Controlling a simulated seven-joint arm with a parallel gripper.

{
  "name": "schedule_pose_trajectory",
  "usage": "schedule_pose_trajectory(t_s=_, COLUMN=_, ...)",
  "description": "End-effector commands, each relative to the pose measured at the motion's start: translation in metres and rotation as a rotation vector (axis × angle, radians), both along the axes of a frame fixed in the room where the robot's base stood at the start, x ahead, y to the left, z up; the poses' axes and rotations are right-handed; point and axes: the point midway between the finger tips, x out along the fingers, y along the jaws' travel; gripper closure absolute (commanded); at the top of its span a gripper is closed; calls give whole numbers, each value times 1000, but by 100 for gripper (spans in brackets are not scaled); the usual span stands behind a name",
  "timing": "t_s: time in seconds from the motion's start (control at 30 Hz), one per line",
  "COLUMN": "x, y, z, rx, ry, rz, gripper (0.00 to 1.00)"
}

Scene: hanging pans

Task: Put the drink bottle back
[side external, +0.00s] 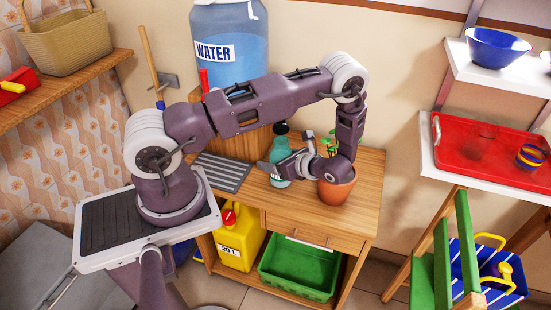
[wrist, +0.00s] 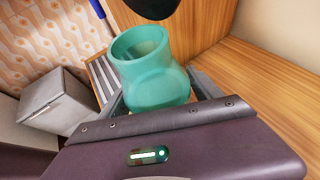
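The drink bottle (side external: 280,156) is teal with a black top. It stands upright on the wooden table by the plant pot in the side view. In the wrist view the teal bottle (wrist: 152,68) fills the middle, with a dark rounded shape above it. My gripper (side external: 268,168) is low at the bottle, one finger crossing in front of it. In the wrist view the fingers of my gripper (wrist: 160,95) lie on both sides of the bottle, very close to it. Whether they press on it cannot be told.
A potted plant (side external: 337,184) stands just right of my gripper, close to my wrist. A grey slatted mat (side external: 222,172) lies left of the bottle. A large water jug (side external: 230,50) stands behind. A red tray (side external: 485,148) sits on the right shelf.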

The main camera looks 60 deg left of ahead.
Motion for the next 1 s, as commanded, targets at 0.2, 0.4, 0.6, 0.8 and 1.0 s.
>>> schedule_pose_trajectory(t_s=0.2, x=0, y=0, z=0, rx=0, ry=0, rz=0, gripper=18)
schedule_pose_trajectory(t_s=0.4, x=3, y=-6, z=6, rx=-1, ry=-2, rz=-3, gripper=18)
schedule_pose_trajectory(t_s=0.6, x=17, y=-51, z=30, rx=-1, ry=-5, rz=-4, gripper=18)
schedule_pose_trajectory(t_s=0.8, x=28, y=-90, z=50, rx=0, ry=-3, rz=-3, gripper=18)
schedule_pose_trajectory(t_s=1.0, x=32, y=-106, z=72, rx=-25, ry=-42, rz=30, gripper=18)
